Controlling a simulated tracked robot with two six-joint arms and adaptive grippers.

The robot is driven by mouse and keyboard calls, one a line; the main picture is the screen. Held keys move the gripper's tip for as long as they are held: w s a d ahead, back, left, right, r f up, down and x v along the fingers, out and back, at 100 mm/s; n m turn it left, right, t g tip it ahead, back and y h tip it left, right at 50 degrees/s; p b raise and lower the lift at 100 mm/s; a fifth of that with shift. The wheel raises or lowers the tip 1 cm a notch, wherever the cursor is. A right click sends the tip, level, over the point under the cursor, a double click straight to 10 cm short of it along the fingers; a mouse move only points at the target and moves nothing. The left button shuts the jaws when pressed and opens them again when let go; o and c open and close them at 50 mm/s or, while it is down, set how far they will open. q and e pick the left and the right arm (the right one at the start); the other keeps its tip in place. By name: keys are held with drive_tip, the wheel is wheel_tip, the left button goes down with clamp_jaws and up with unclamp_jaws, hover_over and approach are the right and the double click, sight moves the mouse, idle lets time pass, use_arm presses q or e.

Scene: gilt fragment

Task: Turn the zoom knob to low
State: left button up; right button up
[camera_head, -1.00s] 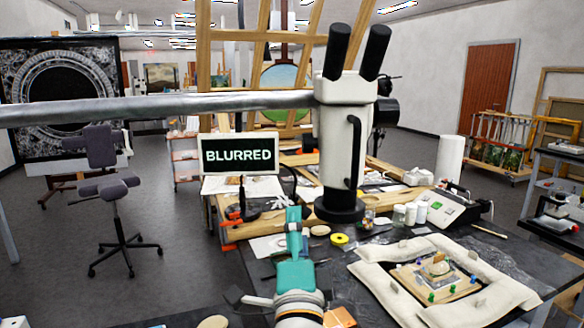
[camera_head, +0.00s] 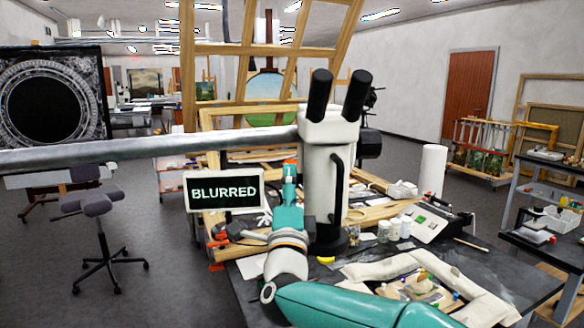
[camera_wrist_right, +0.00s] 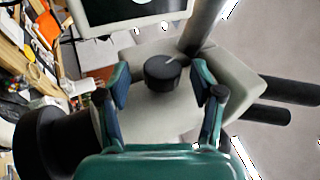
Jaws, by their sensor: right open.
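A white microscope (camera_head: 315,170) with two black eyepieces stands on the dark table, hung from a grey boom. In the right wrist view its pale body (camera_wrist_right: 150,107) carries a round black zoom knob (camera_wrist_right: 161,75) with a light pointer line toward the upper right. My right gripper (camera_wrist_right: 161,82) is open, one finger on each side of the knob, with visible gaps. In the head view my right gripper (camera_head: 290,170) is raised beside the microscope's left side; the knob is hidden there. My left gripper is not in view.
A screen (camera_head: 223,190) reading "BLURRED" stands just left of the gripper. A padded cushion ring (camera_head: 385,266) surrounds a small fragment (camera_head: 420,283) on the table. Jars (camera_head: 395,229) and a white box (camera_head: 430,224) stand right of the microscope. The boom (camera_head: 150,148) crosses at left.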

drive_tip(key=shift+p+x, duration=0.3)
drive_tip(key=shift+x, duration=0.75)
